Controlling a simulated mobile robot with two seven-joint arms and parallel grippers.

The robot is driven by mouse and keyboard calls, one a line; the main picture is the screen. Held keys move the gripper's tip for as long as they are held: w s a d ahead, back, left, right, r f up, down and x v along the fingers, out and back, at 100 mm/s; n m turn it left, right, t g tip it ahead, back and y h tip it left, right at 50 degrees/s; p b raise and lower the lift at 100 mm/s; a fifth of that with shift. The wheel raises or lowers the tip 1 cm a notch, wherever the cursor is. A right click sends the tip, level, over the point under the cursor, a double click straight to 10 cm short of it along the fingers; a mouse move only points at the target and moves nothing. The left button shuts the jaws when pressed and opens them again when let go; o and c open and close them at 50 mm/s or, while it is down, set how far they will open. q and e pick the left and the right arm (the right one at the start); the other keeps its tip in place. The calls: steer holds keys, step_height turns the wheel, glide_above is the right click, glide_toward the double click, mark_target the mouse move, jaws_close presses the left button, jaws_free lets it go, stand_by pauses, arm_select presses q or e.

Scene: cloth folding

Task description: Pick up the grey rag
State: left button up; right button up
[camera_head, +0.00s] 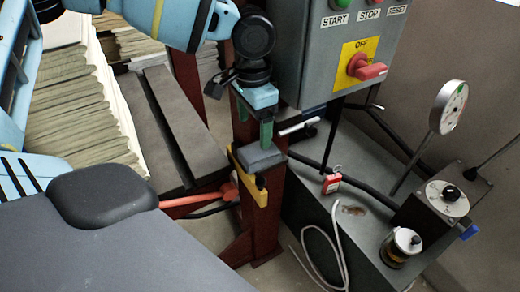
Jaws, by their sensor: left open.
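A small grey folded piece (260,157), which looks like the grey rag, sits on a yellow ledge (250,182) on a dark red post. My left gripper (254,120) hangs from the arm coming in at the top left, pointing down just above the rag. Its green fingers are apart, with nothing seen between them. The nearer finger ends close to the rag's top; I cannot tell whether it touches. My right gripper is not in view.
A grey control box (330,55) with buttons and a red switch stands close right of the gripper. A white rod (298,127) sticks out beside the fingers. A dial gauge (449,107) and a red padlock (331,184) are further right. Stacked sheets (75,105) lie left.

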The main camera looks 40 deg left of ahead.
mark_target(254, 152)
arm_select(q)
steer(key=shift+s+d+f+p, duration=0.1)
steer(key=shift+f+p, duration=0.05)
steer(key=shift+f, duration=1.8)
steer(key=shift+s+f+p, duration=0.1)
steer(key=shift+f+p, duration=0.05)
steer(key=shift+f, duration=1.8)
steer(key=shift+c, duration=0.4)
steer(key=c, duration=1)
